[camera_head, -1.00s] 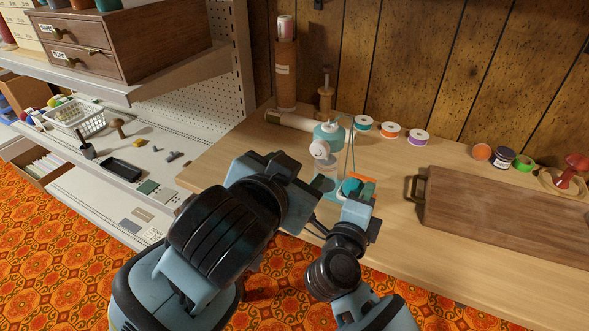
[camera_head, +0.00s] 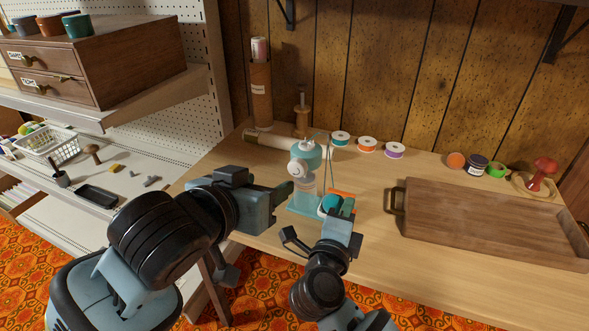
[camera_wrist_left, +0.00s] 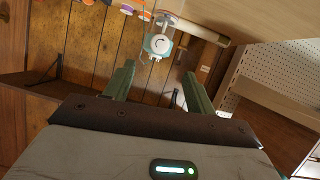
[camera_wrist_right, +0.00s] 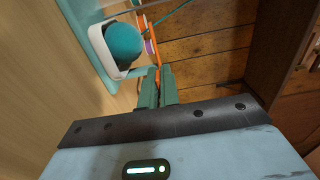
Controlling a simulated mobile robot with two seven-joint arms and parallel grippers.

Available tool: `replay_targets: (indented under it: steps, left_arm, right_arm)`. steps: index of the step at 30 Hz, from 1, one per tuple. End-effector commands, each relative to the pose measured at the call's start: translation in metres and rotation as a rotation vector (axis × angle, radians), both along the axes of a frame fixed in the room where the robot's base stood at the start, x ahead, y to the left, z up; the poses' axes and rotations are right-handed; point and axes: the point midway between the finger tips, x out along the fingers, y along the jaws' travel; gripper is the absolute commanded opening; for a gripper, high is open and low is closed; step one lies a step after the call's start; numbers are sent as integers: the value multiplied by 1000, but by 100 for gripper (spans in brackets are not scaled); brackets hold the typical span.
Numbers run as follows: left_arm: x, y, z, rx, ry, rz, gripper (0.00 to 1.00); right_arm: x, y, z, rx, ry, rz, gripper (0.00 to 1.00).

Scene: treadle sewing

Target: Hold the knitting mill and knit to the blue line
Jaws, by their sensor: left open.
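The knitting mill (camera_head: 304,163), white and teal on a pale teal base (camera_head: 304,203), stands upright on the table. A teal yarn ball (camera_head: 329,203) sits at its right; it also shows in the right wrist view (camera_wrist_right: 123,41) in a white holder. My left gripper (camera_head: 286,195) is open and empty, left of the mill and apart from it. In the left wrist view the mill (camera_wrist_left: 158,44) lies beyond the two spread fingers. My right gripper (camera_wrist_right: 159,70) is nearly closed, with a thin orange strip (camera_head: 341,193) between its fingertips. I cannot make out a blue line.
Several ribbon spools (camera_head: 367,147) line the back of the table (camera_head: 345,265). A wooden tray (camera_head: 490,220) takes up the right side. A pale roll (camera_head: 267,139) and a tall brown tube (camera_head: 261,95) are behind the mill. A metal shelf (camera_head: 140,95) stands at left.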

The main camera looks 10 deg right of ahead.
Motion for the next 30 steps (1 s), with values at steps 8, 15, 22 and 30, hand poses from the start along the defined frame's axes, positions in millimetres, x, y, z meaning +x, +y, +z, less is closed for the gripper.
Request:
replay_targets:
  steps: [8,15,22,30]
  left_arm:
    - [7,-5,-3,-3,2,-1,56]
    - [35,-22,-16,-1,2,0,56]
    - [63,-40,-30,-1,2,0,56]
    - [87,-55,-42,-1,2,0,56]
  right_arm:
    - [0,0,0,0,0,0,0]
    - [0,0,0,0,0,0,0]
    - [0,0,0,0,0,0,0]
    - [0,0,0,0,0,0,0]
